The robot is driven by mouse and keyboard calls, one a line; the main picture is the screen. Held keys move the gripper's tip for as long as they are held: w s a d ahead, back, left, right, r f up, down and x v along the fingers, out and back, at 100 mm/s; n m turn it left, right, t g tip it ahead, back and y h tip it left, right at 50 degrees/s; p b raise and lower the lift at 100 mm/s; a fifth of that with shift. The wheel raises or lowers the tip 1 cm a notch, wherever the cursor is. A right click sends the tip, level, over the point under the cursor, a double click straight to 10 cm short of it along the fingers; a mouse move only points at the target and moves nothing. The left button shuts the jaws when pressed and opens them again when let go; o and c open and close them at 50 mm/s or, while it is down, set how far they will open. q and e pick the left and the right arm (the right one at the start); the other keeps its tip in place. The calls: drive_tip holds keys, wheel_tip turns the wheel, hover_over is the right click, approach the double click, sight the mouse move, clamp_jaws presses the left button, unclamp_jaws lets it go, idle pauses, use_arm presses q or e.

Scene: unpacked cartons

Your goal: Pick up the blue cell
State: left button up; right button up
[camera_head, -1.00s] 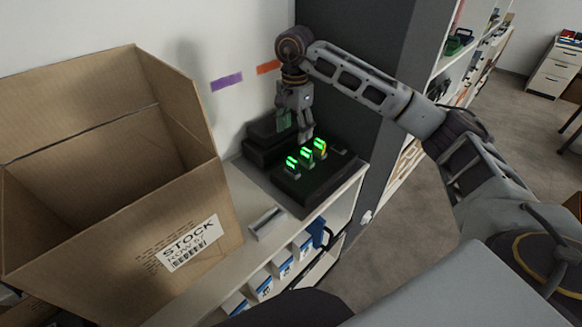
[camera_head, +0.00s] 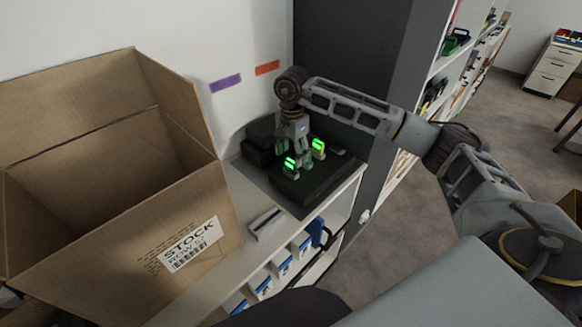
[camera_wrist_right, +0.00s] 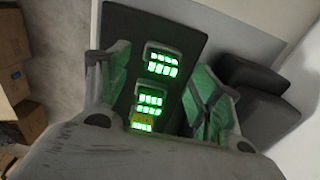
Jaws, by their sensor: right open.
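Cells with green lights stand on a black charging dock (camera_head: 310,186) on the white shelf. One cell (camera_head: 290,165) shows at its left, and a yellow-marked cell (camera_head: 319,147) at its right. The right wrist view shows a far cell (camera_wrist_right: 161,65), a middle cell (camera_wrist_right: 150,101) and the yellow-marked cell (camera_wrist_right: 142,123) in a row. No blue body can be made out on any cell. My right gripper (camera_head: 291,147) is open, low over the dock, hiding part of the row. In the wrist view its fingers (camera_wrist_right: 157,72) stand either side of the row. My left gripper is out of view.
A large open cardboard carton (camera_head: 190,200) stands at the left. A dark block (camera_head: 258,150) lies behind the dock against the wall. Boxes with blue labels (camera_head: 283,268) sit on the lower shelf. A grey panel (camera_head: 345,60) rises behind the arm.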

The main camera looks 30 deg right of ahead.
sight(291, 160)
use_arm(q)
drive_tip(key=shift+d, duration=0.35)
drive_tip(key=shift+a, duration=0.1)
use_arm(e)
drive_tip(key=shift+f, duration=0.15)
drive_tip(key=shift+w+f+p, duration=0.1)
drive_tip(key=shift+f+p, duration=0.25)
drive_tip(key=shift+f, duration=0.3)
drive_tip(key=shift+w+f+p, duration=0.1)
drive_tip(key=shift+f+p, duration=0.3)
drive_tip(key=shift+f, duration=1.4)
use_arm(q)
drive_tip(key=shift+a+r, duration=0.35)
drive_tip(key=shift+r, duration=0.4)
use_arm(e)
drive_tip(key=c, duration=1.4)
